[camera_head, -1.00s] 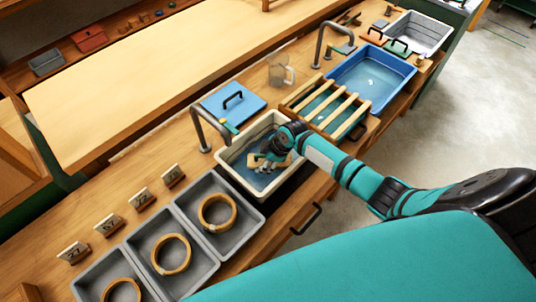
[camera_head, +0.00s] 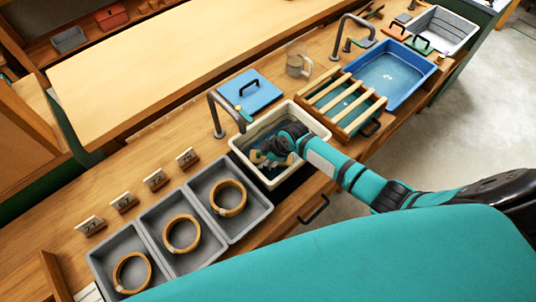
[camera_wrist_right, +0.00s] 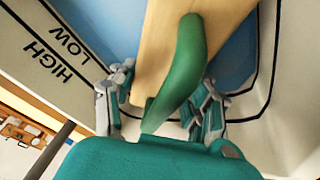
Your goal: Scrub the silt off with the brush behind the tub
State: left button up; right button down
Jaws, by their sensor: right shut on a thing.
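The cream tub (camera_head: 240,143) stands on the bench with bluish water in it. My right gripper (camera_head: 268,158) reaches down inside it. In the right wrist view the gripper (camera_wrist_right: 161,95) is shut around the green handle (camera_wrist_right: 180,60) of a pale wooden piece (camera_wrist_right: 225,22). I see no bristles, so I cannot tell for sure that it is the brush. The tub wall there (camera_wrist_right: 35,25) carries HIGH and LOW marks. A small green and yellow thing (camera_head: 243,114) lies behind the tub near the tap; its kind is unclear. I make out no silt. My left gripper is not in view.
A tap (camera_head: 213,108) and a blue lid (camera_head: 250,92) stand behind the tub. A slatted wooden rack (camera_head: 341,101) and a blue basin (camera_head: 390,75) are to its right. Three grey trays (camera_head: 205,237) with rings are at left. A jug (camera_head: 298,62) stands farther back.

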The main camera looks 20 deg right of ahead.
jog(key=shift+s+a+f+p, duration=0.2)
jog(key=shift+s+a, duration=0.15)
jog(key=shift+a, duration=0.25)
jog(key=shift+s+a+f+p, duration=0.15)
jog(key=shift+s+a, duration=0.2)
jog(key=shift+a, duration=0.25)
jog(key=shift+r, duration=0.1)
jog(key=shift+w+d+r, duration=0.1)
jog(key=shift+w+d, duration=0.45)
jog(key=shift+d, duration=0.25)
jog(key=shift+w+d+r+b, duration=0.1)
jog(key=shift+d+r+b, duration=0.1)
jog(key=shift+b, duration=0.1)
jog(key=shift+w+d+b, duration=0.25)
jog(key=shift+d, duration=0.45)
jog(key=shift+w+d+b, duration=0.25)
jog(key=shift+d, duration=0.5)
jog(key=shift+w+d+b, duration=0.25)
jog(key=shift+d, duration=0.45)
jog(key=shift+w+d+f+b, duration=0.1)
jog(key=shift+w+d+b, duration=0.3)
jog(key=shift+d, duration=0.45)
jog(key=shift+w+d+f+b, duration=0.1)
jog(key=shift+w+d+b, duration=0.05)
jog(key=shift+d+b, duration=0.55)
jog(key=shift+d, duration=0.1)
jog(key=shift+r, duration=0.1)
notch_tip(320, 180, up, 6)
jog(key=p, duration=0.5)
